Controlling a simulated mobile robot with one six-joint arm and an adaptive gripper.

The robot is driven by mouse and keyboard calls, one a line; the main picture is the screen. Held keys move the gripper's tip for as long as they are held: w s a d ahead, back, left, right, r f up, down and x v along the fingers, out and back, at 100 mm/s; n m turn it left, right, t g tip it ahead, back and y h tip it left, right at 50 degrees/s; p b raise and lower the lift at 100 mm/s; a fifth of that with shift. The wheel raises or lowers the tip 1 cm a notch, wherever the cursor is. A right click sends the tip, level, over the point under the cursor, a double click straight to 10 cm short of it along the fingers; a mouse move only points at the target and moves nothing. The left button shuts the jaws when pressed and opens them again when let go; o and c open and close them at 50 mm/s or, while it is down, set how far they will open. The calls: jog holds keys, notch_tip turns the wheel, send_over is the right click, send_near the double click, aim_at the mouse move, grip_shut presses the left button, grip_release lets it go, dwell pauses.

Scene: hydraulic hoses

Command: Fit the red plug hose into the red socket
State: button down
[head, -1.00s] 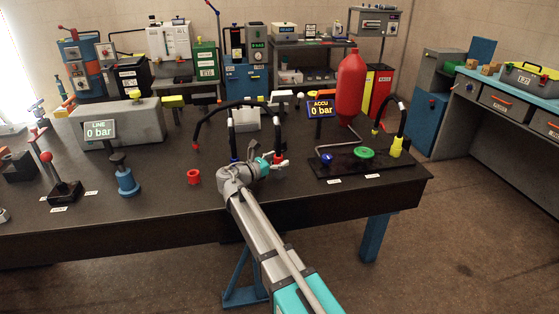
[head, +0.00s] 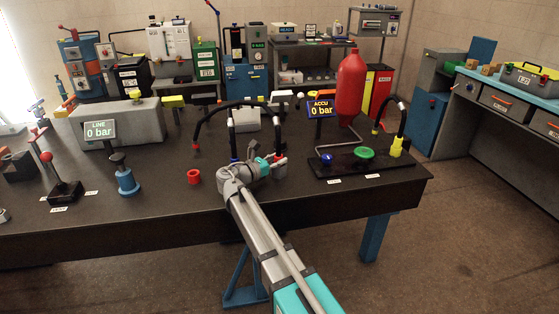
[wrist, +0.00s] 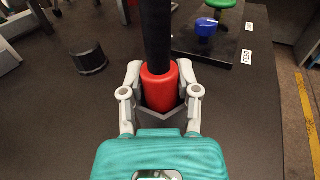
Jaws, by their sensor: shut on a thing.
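My gripper (head: 272,166) is over the front part of the dark bench in the head view. In the wrist view my gripper (wrist: 160,98) is shut on the red plug (wrist: 159,86), with a finger on each side. The black hose (wrist: 155,30) runs up from the plug. In the head view the red plug (head: 281,160) shows small beside the fingers. A red ring-like piece (head: 194,176), possibly the red socket, stands on the bench left of my gripper, apart from the plug. The plug's lower end is hidden by the gripper.
A black board with a green disc (head: 364,153) and blue fitting (head: 327,158) lies to the right, by a red accumulator (head: 351,85). A blue post (head: 125,179) and red-knobbed lever (head: 63,180) stand left.

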jog(key=shift+r, duration=0.1)
dwell(0.3)
notch_tip(320, 180, up, 3)
jog(key=p, duration=0.2)
jog(key=shift+f+p, duration=0.2)
jog(key=shift+p, duration=0.2)
jog(key=s+a+r+p, duration=0.2)
jog(key=s+r+p, duration=0.8)
jog(key=s, duration=0.3)
jog(key=shift+s, duration=0.4)
jog(key=shift+d+r, duration=0.1)
dwell(0.4)
